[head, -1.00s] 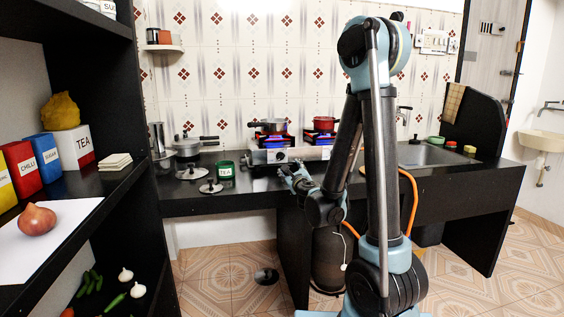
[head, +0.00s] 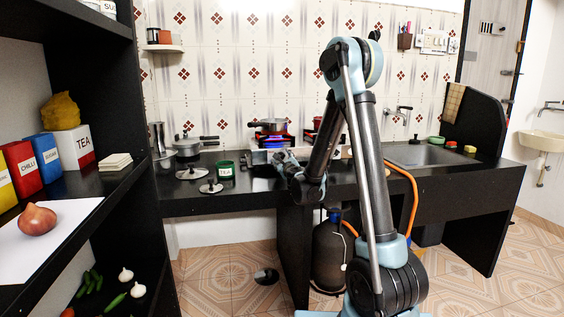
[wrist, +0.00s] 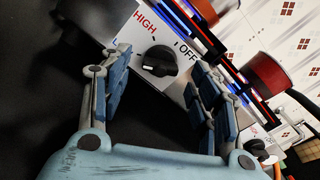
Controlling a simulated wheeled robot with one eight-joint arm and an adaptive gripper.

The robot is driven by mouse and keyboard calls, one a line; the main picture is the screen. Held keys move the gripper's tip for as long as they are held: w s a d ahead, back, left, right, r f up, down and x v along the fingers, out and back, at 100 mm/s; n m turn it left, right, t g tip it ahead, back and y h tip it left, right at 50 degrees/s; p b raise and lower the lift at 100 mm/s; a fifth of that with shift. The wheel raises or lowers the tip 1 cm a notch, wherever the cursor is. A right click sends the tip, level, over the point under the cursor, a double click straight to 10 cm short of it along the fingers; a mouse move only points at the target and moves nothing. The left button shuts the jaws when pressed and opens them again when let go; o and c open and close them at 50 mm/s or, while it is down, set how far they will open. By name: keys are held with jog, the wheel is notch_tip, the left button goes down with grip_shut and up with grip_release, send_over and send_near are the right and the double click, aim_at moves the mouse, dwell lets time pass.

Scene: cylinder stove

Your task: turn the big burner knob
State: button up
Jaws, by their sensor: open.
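The big burner knob (wrist: 158,62) is a round black dial with a raised grip on the stove's pale front panel (wrist: 128,40), between the printed HIGH and OFF labels. In the wrist view my gripper (wrist: 160,75) is open. Its blue-padded fingers stand on either side of the knob, with clear gaps, and I cannot see them touching it. In the head view my gripper (head: 287,160) is in front of the stove (head: 262,157), and the knob cannot be made out there. Blue flame shows under a pan (head: 270,126) on the left burner.
A second, smaller black knob (wrist: 256,147) is at the lower right of the wrist view, with a red pot (wrist: 265,75) above it. A sink (head: 420,155) is at the right.

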jog(key=shift+x, duration=1.3)
jog(key=c, duration=1.1)
